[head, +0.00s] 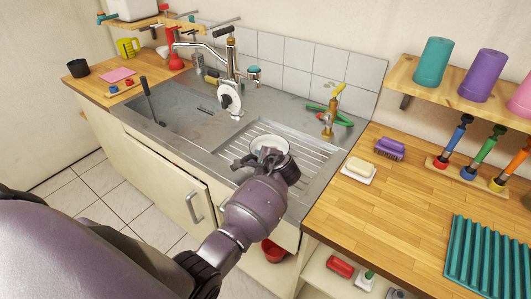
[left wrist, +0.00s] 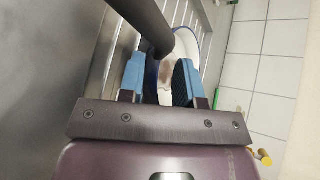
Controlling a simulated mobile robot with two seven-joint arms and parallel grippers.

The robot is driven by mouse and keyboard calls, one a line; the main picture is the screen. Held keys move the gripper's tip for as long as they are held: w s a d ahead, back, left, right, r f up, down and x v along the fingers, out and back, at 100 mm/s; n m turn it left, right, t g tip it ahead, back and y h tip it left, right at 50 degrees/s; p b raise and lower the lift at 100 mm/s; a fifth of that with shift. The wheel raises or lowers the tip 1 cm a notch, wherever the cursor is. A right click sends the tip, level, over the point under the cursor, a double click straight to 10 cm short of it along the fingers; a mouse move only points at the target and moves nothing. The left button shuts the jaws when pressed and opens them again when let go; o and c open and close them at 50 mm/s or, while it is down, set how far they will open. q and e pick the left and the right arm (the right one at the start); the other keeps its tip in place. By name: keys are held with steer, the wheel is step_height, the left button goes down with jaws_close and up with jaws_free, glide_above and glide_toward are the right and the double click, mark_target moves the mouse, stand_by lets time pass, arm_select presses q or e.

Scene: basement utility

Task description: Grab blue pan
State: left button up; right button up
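A pan with a pale inside and a blue rim (left wrist: 180,40) lies on the ribbed drainboard. In the head view, its pale round inside (head: 269,147) shows just beyond my left gripper (head: 257,161). In the left wrist view, my left gripper (left wrist: 161,78) has its blue fingers apart, with part of the pan showing between and beyond them. A dark rod, apparently the handle (left wrist: 147,22), crosses above the fingers. Whether the pads touch the pan is hidden. My right gripper is not in view.
A steel sink (head: 180,108) with a dark handle (head: 147,92) leaning in it lies to the left. A faucet (head: 231,72) and brass tap (head: 329,118) stand behind. Soap (head: 359,168), a purple brush (head: 390,148) and a teal rack (head: 487,258) sit on the right counter.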

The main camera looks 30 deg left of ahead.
arm_select(q)
steer(key=shift+x, duration=1.2)
steer(key=shift+s, duration=0.1)
steer(key=shift+c, duration=0.5)
jaws_close()
steer(key=shift+r, duration=0.15)
